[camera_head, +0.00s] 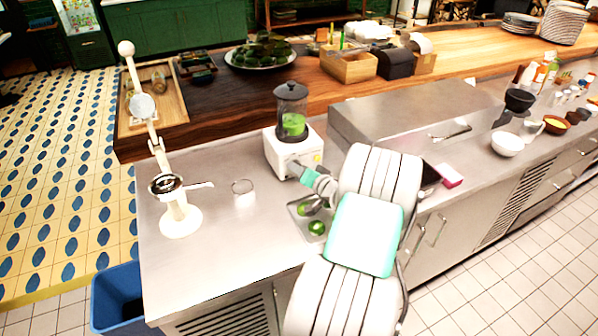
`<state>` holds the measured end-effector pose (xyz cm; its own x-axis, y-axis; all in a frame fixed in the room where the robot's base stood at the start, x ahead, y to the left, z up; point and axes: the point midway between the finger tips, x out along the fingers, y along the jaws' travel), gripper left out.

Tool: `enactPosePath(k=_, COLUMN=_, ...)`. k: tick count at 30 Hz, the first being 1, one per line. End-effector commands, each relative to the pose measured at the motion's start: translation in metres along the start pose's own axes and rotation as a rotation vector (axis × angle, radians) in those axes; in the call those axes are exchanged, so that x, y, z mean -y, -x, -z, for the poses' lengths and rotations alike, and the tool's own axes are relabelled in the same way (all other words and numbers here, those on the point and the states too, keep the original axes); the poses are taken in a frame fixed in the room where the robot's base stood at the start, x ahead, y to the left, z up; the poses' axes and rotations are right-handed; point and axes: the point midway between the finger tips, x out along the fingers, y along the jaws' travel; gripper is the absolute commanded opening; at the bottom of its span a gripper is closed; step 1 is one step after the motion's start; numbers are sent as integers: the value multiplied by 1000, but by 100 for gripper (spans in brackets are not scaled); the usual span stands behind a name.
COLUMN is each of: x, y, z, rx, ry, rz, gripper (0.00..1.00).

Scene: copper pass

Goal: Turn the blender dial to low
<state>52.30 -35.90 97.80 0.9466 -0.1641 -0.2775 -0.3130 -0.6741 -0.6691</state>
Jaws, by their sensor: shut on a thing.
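The blender (292,143) stands on the steel counter, with a white base and a clear jar under a dark lid. Bright green contents (293,124) show in the jar. My arm reaches in from the lower right, and my gripper (297,168) is at the front of the blender's base. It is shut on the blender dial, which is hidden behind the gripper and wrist. The dial's setting cannot be read from here.
A white citrus press (181,218) and an empty glass (243,187) stand to the left. A tray with green pieces (317,227) lies below my wrist. A raised steel box (400,112) is to the right. A wooden counter runs behind.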

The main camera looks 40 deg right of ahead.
Motion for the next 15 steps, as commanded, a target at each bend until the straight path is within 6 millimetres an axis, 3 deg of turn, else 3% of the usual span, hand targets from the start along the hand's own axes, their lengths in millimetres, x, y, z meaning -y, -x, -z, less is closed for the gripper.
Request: enactPosePath(k=15, x=-2, y=-2, z=-5, rx=-37, ry=314, rz=-90, gripper=0)
